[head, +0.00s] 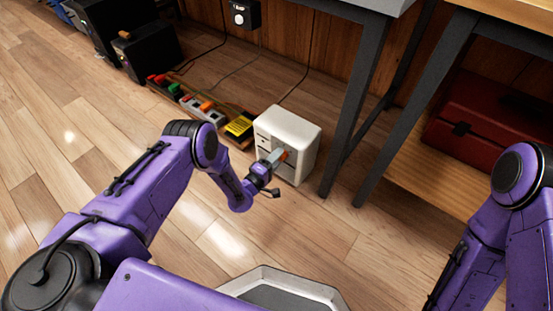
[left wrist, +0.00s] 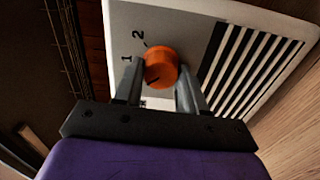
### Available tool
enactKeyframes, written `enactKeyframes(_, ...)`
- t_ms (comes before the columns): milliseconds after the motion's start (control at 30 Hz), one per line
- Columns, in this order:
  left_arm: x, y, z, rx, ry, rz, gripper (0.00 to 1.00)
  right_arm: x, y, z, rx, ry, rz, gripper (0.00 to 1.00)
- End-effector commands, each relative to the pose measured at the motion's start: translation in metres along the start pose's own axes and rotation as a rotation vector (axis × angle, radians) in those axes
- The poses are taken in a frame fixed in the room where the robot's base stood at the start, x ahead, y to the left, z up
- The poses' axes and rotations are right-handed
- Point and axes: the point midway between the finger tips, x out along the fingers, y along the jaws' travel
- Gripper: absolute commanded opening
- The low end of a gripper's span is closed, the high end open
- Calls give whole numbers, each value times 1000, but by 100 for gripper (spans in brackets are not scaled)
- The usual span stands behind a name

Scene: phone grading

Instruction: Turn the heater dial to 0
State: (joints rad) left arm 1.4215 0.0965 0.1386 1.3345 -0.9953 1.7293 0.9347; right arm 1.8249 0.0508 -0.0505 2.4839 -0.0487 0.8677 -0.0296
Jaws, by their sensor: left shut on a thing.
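The heater (head: 292,127) is a small white box on the wooden floor beside the grey table legs. Its front, with an orange dial (left wrist: 161,65) and black slots, shows in the left wrist view. The numerals 1 and 2 are visible left of and above the dial; no 0 is readable, as my fingers cover part of the panel. A dark mark on the dial points toward the lower left of the picture. My left gripper (head: 275,157) is at the heater front, its fingers on either side of the dial and shut on it. My right gripper is out of view.
A power strip (head: 203,109) with colored plugs and a yellow-and-black item (head: 239,127) lie left of the heater. Dark boxes stand farther left. Table legs (head: 352,100) and a low shelf with a red case (head: 470,125) are to the right. The floor in front is clear.

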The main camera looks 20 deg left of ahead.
Motion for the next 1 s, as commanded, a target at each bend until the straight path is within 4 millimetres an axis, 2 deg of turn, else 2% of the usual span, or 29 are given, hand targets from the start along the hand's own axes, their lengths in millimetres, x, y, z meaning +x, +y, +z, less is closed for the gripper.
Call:
enactKeyframes(633,0,-1,0,-52,0,-1,10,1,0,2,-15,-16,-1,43)
enactKeyframes(667,0,-1,0,-52,0,-1,43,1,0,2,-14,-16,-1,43)
enactKeyframes(700,0,-1,0,-52,0,-1,56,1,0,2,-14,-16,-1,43)
enactKeyframes(733,0,-1,0,-51,0,-1,65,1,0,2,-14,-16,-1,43)
enactKeyframes(1000,0,0,0,-50,0,-1,65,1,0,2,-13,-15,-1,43)
